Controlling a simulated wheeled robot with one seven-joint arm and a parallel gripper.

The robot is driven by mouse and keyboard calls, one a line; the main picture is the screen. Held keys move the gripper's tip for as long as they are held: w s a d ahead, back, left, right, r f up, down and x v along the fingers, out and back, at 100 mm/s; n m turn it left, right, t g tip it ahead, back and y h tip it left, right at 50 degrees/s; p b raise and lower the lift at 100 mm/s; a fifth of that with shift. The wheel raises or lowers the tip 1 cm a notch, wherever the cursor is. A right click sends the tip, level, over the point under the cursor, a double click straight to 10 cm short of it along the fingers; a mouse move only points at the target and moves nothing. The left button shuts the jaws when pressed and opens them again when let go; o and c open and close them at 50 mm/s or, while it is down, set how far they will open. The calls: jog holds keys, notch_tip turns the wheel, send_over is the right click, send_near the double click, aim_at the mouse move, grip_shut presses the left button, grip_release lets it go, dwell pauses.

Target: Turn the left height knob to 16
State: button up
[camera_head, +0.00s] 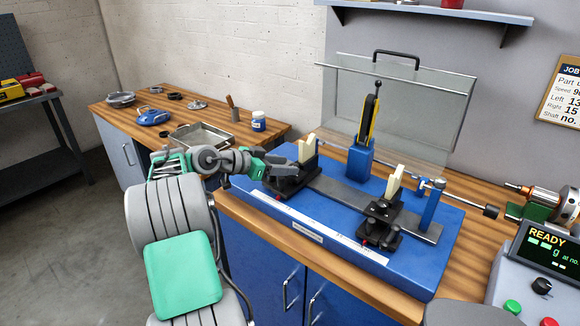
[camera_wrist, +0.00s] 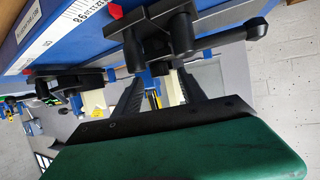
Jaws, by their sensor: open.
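The blue balancing machine (camera_head: 330,215) stands on the wooden bench. Its left support, a black carriage (camera_head: 290,184) with a cream block (camera_head: 307,149), is partly covered by my gripper (camera_head: 277,172). In the wrist view, a black carriage with a knob-like part (camera_wrist: 160,38) and a red pointer (camera_wrist: 115,12) is close ahead of my gripper (camera_wrist: 158,85). The two dark fingers are apart, with no object clearly held between them. I cannot tell whether they touch the knob. No height reading is legible.
The right support (camera_head: 382,215) stands further right on the rail. A clear guard (camera_head: 420,105) is behind the machine. A printed scale (camera_head: 325,230) runs along its front edge. A metal tray (camera_head: 200,137) and blue-white jar (camera_head: 258,121) stand at the left. A job card (camera_head: 562,92) hangs right.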

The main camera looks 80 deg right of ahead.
jog(key=x, duration=0.2)
jog(key=shift+s+d, duration=0.15)
jog(key=shift+f, duration=0.1)
grip_shut()
dwell(0.3)
